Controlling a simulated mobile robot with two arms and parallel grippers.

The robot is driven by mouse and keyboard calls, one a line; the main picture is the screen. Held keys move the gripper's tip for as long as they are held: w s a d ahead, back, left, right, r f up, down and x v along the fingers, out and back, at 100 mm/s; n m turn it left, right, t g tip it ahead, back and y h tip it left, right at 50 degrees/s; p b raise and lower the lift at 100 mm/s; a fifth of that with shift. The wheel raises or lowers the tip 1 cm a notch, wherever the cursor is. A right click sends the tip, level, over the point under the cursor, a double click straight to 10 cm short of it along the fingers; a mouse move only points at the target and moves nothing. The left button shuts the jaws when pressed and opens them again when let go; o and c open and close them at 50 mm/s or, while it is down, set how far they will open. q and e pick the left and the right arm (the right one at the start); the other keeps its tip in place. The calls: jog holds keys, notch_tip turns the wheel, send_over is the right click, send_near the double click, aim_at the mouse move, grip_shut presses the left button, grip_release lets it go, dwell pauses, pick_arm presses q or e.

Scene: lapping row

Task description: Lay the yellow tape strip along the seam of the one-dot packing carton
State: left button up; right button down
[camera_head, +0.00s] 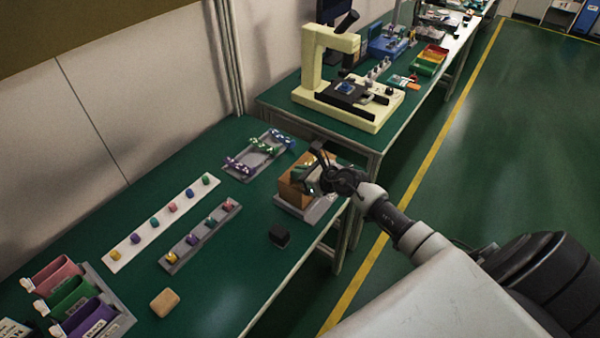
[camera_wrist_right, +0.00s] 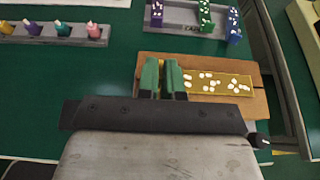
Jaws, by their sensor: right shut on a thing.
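The brown carton (camera_head: 290,194) stands in a grey holder near the table's right edge; its top (camera_wrist_right: 200,64) shows in the wrist view. My right gripper (camera_head: 311,178) is over the carton. In the wrist view its green-padded fingers (camera_wrist_right: 165,77) are shut on the left end of the yellow tape strip (camera_wrist_right: 242,88), which bears several white marks. The strip stretches to the right across the carton top. I cannot tell whether it touches the top. The carton's dot marking is not visible. My left gripper is out of view.
A grey tray with patterned pieces (camera_head: 241,174) lies behind the carton. A grey rack (camera_head: 203,236) and a white strip (camera_head: 143,236) hold small coloured pieces to the left. A black block (camera_head: 279,235) and a tan block (camera_head: 165,302) lie nearer. Green table shows between them.

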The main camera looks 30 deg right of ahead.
jog(key=c, duration=1.2)
grip_release()
jog(key=v, duration=1.1)
jog(key=shift+w, duration=0.1)
